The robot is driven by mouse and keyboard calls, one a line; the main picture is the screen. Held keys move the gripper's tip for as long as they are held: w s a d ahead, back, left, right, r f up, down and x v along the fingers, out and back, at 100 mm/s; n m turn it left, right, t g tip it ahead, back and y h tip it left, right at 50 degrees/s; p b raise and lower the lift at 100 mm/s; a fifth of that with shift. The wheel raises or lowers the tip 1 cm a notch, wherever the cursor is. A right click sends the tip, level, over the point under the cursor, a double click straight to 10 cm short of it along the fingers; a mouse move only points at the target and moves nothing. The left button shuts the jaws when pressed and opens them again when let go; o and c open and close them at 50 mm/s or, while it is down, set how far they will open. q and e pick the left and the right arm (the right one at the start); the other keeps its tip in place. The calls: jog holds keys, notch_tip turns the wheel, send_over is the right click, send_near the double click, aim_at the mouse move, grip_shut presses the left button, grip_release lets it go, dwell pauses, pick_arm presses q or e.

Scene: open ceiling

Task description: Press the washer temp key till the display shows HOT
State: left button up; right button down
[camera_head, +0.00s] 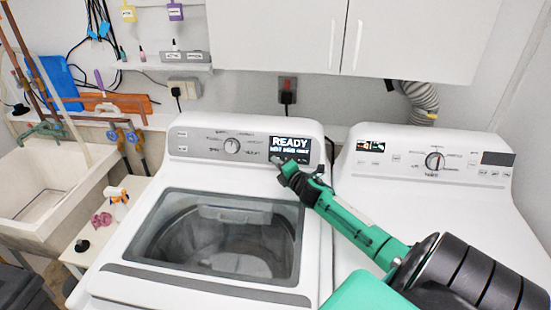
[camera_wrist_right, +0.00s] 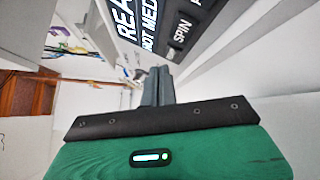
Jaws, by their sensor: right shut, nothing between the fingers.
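The washer (camera_head: 110,255) stands in the middle of the head view. Its display (camera_head: 290,145) reads READY, with a smaller line below. In the right wrist view the display (camera_wrist_right: 135,25) is cut off, and the second line looks like HOT MED. Below the display is a dark strip of keys; a SPIN key (camera_wrist_right: 181,38) is legible there, and I cannot pick out the temp key. My right gripper (camera_head: 279,164) is shut and empty, its tips just under the display's left part. Whether they touch a key I cannot tell. My left gripper is not in view.
White cabinets (camera_head: 270,35) hang above. A sink (camera_head: 50,185) is at the left.

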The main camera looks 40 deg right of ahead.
jog(key=shift+s+a+r+p, duration=0.3)
jog(key=shift+s+a+p, duration=0.2)
jog(key=shift+a, duration=0.1)
jog(key=shift+s+a+r+p, duration=0.25)
jog(key=shift+s+a+p, duration=0.2)
jog(key=shift+a, duration=0.2)
jog(key=shift+s+a+r+p, duration=0.3)
jog(key=shift+s+a+p, duration=0.2)
jog(key=shift+a, duration=0.1)
